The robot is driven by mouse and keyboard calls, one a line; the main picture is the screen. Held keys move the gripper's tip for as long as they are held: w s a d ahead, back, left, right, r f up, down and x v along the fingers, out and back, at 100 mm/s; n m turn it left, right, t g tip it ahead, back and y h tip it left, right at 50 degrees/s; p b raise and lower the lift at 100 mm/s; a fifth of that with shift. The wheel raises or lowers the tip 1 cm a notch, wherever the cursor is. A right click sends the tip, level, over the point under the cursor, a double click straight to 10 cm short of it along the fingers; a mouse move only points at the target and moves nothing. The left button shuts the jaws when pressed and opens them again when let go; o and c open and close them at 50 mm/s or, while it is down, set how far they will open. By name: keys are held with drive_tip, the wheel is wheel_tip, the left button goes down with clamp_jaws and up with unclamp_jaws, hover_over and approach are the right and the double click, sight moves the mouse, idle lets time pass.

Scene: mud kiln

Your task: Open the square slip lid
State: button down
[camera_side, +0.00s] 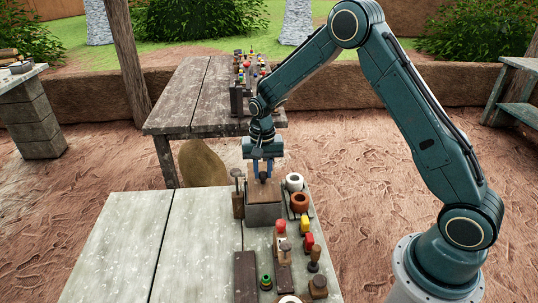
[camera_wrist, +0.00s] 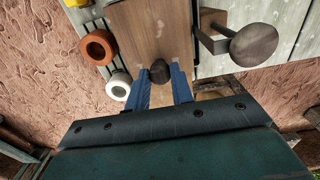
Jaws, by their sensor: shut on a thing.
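The square slip lid (camera_wrist: 150,35) is a flat brown wooden board with a dark round knob (camera_wrist: 160,72). In the side view the lid (camera_side: 264,188) sits on top of a grey square box (camera_side: 265,214) at the far end of the near table. My gripper (camera_wrist: 163,82) has its blue fingers shut on the knob, one on each side. In the side view my gripper (camera_side: 263,172) points down over the lid. I cannot tell whether the lid is touching the box all round.
A dark post-like tool with a round top (camera_side: 238,190) stands close at the box's left. A white ring (camera_side: 294,182) and an orange-brown ring (camera_side: 299,202) lie at its right. Several small coloured objects stand nearer. The table's left part (camera_side: 150,240) is clear.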

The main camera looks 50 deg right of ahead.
drive_tip(key=w+d, duration=0.7)
drive_tip(key=shift+w, duration=0.1)
idle(0.4)
drive_tip(key=c, duration=1.2)
unclamp_jaws()
wheel_tip(320, 180, up, 14)
